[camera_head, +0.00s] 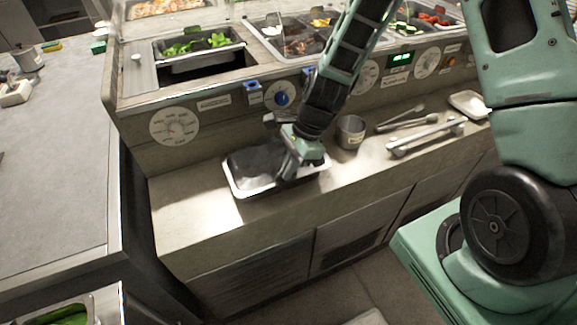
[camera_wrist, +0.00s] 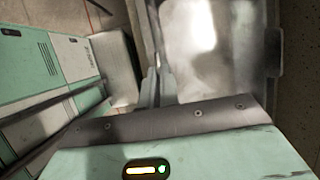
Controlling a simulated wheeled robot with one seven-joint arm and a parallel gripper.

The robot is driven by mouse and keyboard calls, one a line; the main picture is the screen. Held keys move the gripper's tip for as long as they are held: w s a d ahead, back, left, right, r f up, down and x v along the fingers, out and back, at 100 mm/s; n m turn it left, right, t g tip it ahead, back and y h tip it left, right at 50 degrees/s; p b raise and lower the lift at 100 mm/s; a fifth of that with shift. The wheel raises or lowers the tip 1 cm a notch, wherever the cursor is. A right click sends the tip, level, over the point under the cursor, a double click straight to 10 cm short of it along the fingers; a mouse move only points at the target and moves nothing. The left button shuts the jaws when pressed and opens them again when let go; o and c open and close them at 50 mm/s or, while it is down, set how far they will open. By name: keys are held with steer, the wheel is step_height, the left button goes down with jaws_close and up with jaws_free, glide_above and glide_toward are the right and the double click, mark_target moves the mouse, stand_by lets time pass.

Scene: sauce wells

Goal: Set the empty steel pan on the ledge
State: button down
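The empty steel pan (camera_head: 255,161) is at the ledge (camera_head: 190,213) on the front of the counter, left of a small steel cup. It looks level; I cannot tell whether its base touches the ledge. My gripper (camera_head: 290,172) is at the pan's near right side. In the wrist view, my gripper's fingers (camera_wrist: 156,88) are close together on the rim of the pan (camera_wrist: 205,65), whose bare, shiny inside shows. The gripper hides part of the pan in the head view.
A steel cup (camera_head: 350,131), tongs (camera_head: 408,118), a bar-like handle (camera_head: 426,137) and a white tray (camera_head: 469,104) lie right along the ledge. Above is a well holding a pan of greens (camera_head: 199,45). Left of the pan, the ledge is clear. A grey worktop (camera_head: 55,165) stands left.

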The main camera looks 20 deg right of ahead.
steer(key=c, duration=1.6)
jaws_free()
steer(key=shift+o, duration=0.2)
steer(key=v, duration=1.7)
steer(key=shift+d+r, duration=0.15)
